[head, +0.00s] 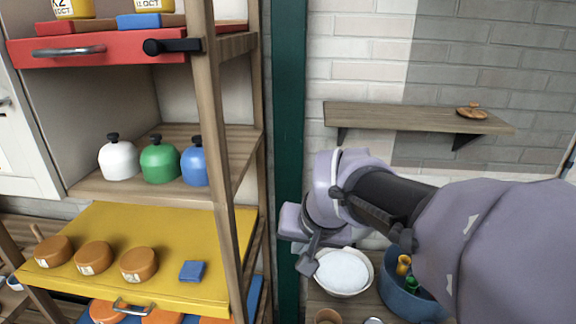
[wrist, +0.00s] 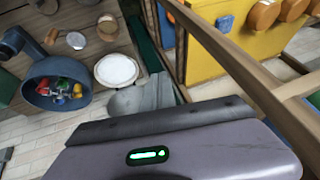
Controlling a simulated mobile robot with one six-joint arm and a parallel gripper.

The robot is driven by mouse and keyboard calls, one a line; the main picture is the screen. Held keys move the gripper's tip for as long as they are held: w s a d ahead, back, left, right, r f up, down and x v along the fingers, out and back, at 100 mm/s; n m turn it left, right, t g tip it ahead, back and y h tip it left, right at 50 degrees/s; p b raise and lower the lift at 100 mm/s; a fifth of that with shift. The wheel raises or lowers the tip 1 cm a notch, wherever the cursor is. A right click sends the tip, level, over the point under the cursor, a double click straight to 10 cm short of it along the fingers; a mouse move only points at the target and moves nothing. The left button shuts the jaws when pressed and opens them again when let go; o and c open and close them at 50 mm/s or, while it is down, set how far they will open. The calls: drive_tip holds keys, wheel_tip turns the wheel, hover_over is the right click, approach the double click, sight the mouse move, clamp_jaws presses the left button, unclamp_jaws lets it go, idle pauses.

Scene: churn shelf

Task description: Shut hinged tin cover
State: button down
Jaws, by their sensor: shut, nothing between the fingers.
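I cannot make out a hinged tin cover for certain in either view. My gripper (head: 307,265) is shut and empty; in the head view it points down just left of a white round bowl (head: 343,271). In the wrist view its grey fingers (wrist: 142,97) show close together beyond my purple wrist housing, near the same white bowl (wrist: 117,70). My arm hides part of the lower right of the head view.
A wooden rack at left carries a red drawer (head: 100,56), white, green and blue domes (head: 160,163), and a yellow panel (head: 150,220) with several orange rounds. A blue basin (head: 402,298) holds coloured pieces. A wall shelf (head: 400,117) holds a wooden lid (head: 472,112). A green post (head: 289,120) stands beside the rack.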

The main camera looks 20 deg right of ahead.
drive_tip(key=w+d+r+h+p, duration=0.2)
drive_tip(key=w+d+p, duration=1.1)
drive_tip(key=w+d, duration=0.55)
drive_tip(key=shift+g+h, duration=0.4)
drive_tip(key=w+d+f+p, duration=0.1)
drive_tip(key=w+d+f, duration=0.1)
drive_tip(key=d+f, duration=0.1)
drive_tip(key=w+d+f+p, duration=0.1)
drive_tip(key=w+d+f, duration=0.1)
drive_tip(key=f, duration=0.4)
drive_tip(key=w+d+f+p, duration=0.2)
drive_tip(key=d+f, duration=0.2)
drive_tip(key=f, duration=0.1)
drive_tip(key=shift+w+d+f, duration=0.1)
drive_tip(key=shift+w, duration=0.1)
